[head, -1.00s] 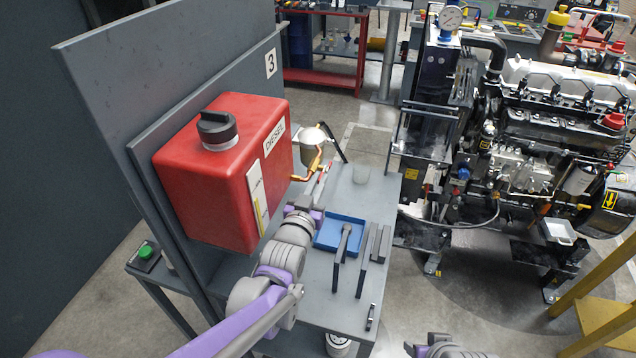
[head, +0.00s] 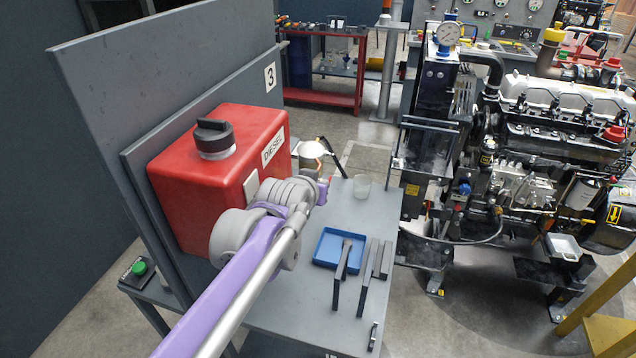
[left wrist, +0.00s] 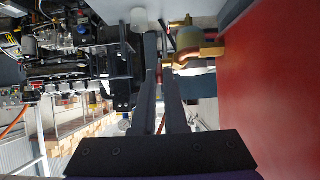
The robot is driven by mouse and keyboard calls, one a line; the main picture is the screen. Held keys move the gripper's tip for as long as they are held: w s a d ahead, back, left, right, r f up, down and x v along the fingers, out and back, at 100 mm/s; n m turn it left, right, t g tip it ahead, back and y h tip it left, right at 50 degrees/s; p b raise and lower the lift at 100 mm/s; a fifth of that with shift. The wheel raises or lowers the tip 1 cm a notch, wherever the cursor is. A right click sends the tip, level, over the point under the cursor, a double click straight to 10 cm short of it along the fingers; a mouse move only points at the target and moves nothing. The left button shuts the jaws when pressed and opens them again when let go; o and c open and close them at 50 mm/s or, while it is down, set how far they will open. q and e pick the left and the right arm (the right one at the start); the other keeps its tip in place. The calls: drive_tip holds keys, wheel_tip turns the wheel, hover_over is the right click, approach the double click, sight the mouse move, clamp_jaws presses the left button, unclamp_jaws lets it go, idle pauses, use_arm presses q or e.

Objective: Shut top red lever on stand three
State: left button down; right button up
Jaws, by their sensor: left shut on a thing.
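Stand three is the grey panel with the "3" sign (head: 270,77), carrying a red diesel tank (head: 210,150). Beside the tank's far end is a pale bowl-shaped fitting (head: 313,149) with brass pipework. In the left wrist view, brass pipework (left wrist: 200,53) shows close beside my left gripper (left wrist: 159,70). Its two dark fingers are close together, shut on a thin red piece, seemingly the top red lever (left wrist: 160,74), mostly hidden between them. In the head view, my left arm hides most of the lever and the fingers. My right gripper is out of view.
A diesel engine (head: 555,130) stands to the right. A green button box (head: 139,270) is at the left.

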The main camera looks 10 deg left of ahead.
use_arm(q)
drive_tip(key=w+r+g+p, duration=0.1)
drive_tip(key=g+p, duration=0.1)
drive_tip(key=w+r+g+y+p, duration=0.1)
drive_tip(key=g+p, duration=0.1)
drive_tip(key=g, duration=0.1)
drive_tip(key=w+r+g+p, duration=0.1)
drive_tip(key=w+g+p, duration=0.1)
drive_tip(key=g, duration=0.1)
drive_tip(key=shift+d+r+y, duration=0.1)
drive_tip(key=shift+d+y, duration=0.2)
drive_tip(key=shift+d, duration=0.05)
drive_tip(key=shift+w+g+p, duration=0.15)
drive_tip(key=shift+g+p, duration=0.15)
drive_tip(key=shift+p, duration=0.1)
drive_tip(key=shift+w+g, duration=0.2)
drive_tip(key=shift+g, duration=0.2)
drive_tip(key=shift+w+d+f+g+y, duration=0.1)
drive_tip(key=shift+w+f+g+y, duration=0.1)
drive_tip(key=shift+g, duration=0.35)
drive_tip(key=shift+w+d+f+g+y, duration=0.1)
drive_tip(key=shift+w+g, duration=0.05)
drive_tip(key=shift+g, duration=0.4)
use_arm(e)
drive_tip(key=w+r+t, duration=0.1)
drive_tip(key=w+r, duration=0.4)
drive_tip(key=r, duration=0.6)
